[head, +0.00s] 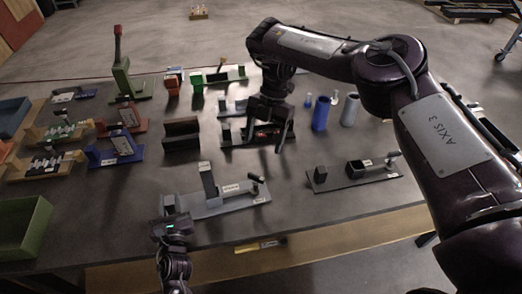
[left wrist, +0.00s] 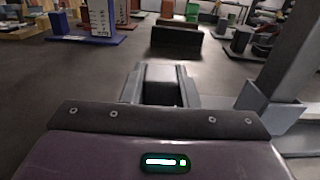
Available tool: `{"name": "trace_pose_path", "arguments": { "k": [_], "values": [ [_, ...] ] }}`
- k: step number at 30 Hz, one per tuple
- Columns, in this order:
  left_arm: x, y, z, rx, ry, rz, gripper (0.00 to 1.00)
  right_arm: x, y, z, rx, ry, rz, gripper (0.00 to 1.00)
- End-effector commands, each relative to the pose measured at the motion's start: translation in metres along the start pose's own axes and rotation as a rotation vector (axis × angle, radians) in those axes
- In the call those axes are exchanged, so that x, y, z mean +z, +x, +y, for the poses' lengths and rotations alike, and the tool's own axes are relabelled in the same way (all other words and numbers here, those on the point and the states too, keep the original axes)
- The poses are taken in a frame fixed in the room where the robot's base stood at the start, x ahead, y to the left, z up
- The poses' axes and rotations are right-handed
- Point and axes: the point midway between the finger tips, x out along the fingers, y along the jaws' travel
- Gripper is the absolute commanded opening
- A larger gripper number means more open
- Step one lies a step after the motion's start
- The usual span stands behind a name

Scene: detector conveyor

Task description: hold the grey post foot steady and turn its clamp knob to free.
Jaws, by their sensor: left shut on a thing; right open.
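The grey post foot (head: 225,205) lies near the front edge of the table, a flat plate with a label and an upright post (head: 208,180). Its clamp knob (head: 256,182) stands at the right end, dark on top. In the left wrist view the post (left wrist: 298,50) rises at the right. My left gripper (head: 172,216) is shut on the left end of the foot; its jaws (left wrist: 160,88) partly hide the grip. My right gripper (head: 268,138) is open, pointing down, behind and above the knob, apart from it.
A black foot (head: 345,182) with a similar knob lies to the right. A blue cylinder (head: 321,113) and a grey cylinder (head: 350,110) stand behind it. A dark brown block (head: 181,142) sits behind the grey foot. Coloured fixtures and a green bin (head: 22,228) fill the left side.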

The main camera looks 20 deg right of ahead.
Motion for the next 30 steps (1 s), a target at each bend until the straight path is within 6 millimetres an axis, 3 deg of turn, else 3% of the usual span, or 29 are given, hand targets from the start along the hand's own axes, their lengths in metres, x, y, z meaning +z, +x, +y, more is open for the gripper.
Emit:
{"name": "trace_pose_path", "arguments": {
  "k": [12,15,17,21,25,30],
  "values": [
    [0.0,0.0,0.0,0.0,0.0,-0.001,0.0,0.0,-0.01,0.0,0.001,0.001,0.0,0.71],
    [0.0,0.0,0.0,0.0,0.0,-0.001,0.0,0.0,-0.007,0.0,0.004,0.001,0.005,0.58],
    [0.0,0.0,0.0,0.0,0.0,-0.001,0.0,0.001,0.0,-0.001,0.013,0.0,0.019,0.5],
    [0.0,0.0,0.0,0.001,0.0,-0.001,0.0,0.002,0.032,0.001,0.081,-0.004,0.083,0.32],
    [0.0,0.0,0.001,0.001,0.0,-0.001,0.0,0.006,0.062,0.009,0.226,0.018,0.149,0.32],
    [0.0,0.0,0.001,0.001,0.0,0.0,0.0,0.025,0.07,0.021,0.479,0.115,0.18,0.32]
  ]
}}
